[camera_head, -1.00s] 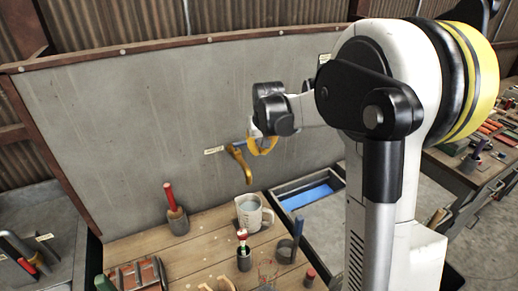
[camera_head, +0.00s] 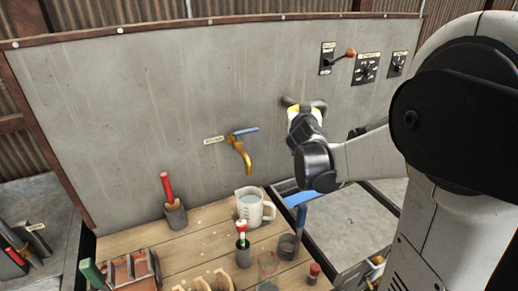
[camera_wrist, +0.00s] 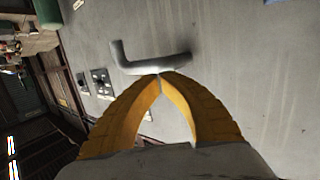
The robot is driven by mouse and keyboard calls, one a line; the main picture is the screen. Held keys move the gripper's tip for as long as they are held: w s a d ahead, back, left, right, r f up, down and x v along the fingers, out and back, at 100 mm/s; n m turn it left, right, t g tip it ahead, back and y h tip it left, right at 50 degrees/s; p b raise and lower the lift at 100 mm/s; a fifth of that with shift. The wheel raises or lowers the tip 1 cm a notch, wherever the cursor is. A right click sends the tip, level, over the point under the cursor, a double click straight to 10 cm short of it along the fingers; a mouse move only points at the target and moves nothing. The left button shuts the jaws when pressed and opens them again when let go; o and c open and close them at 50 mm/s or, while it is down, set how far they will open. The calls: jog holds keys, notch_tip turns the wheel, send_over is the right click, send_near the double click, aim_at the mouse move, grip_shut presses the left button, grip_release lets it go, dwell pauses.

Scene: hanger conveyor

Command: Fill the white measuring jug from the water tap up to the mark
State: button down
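The white measuring jug (camera_head: 247,209) stands upright on the wooden bench, its handle to the right. Its inside looks pale blue-grey, like water; the mark cannot be read. The brass tap (camera_head: 242,154) is on the grey wall panel above the jug, with its blue lever (camera_head: 246,131) pointing right. No stream shows below the spout. My gripper (camera_head: 302,108) is up at the panel, right of the tap and apart from it. In the wrist view its yellow fingers (camera_wrist: 160,76) meet at the tips, with nothing seen between them, close to a grey bent bar (camera_wrist: 150,66).
A holder with a red-handled tool (camera_head: 174,208) stands left of the jug. A red-and-white-topped tool (camera_head: 241,233) and a blue-handled one (camera_head: 300,220) stand in cups in front and to the right. A sink-like basin (camera_head: 283,188) lies right of the bench. An orange-knobbed lever (camera_head: 350,53) is upper right.

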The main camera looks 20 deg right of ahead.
jog(key=s+a+f+n+t+y+b, duration=0.2)
jog(key=a+f+n+t+y+b, duration=0.15)
jog(key=a, duration=0.35)
jog(key=n+t+y+b, duration=0.1)
jog(key=n+y+b, duration=0.15)
jog(key=y, duration=0.25)
send_near(256, 131)
jog(key=shift+h, duration=0.25)
jog(key=w+b, duration=0.1)
jog(key=w, duration=0.6)
jog(key=shift+w+a, duration=0.1)
jog(key=shift+w, duration=0.05)
jog(key=shift+w+r, duration=0.1)
jog(key=shift+w, duration=0.4)
jog(key=shift+w, duration=0.55)
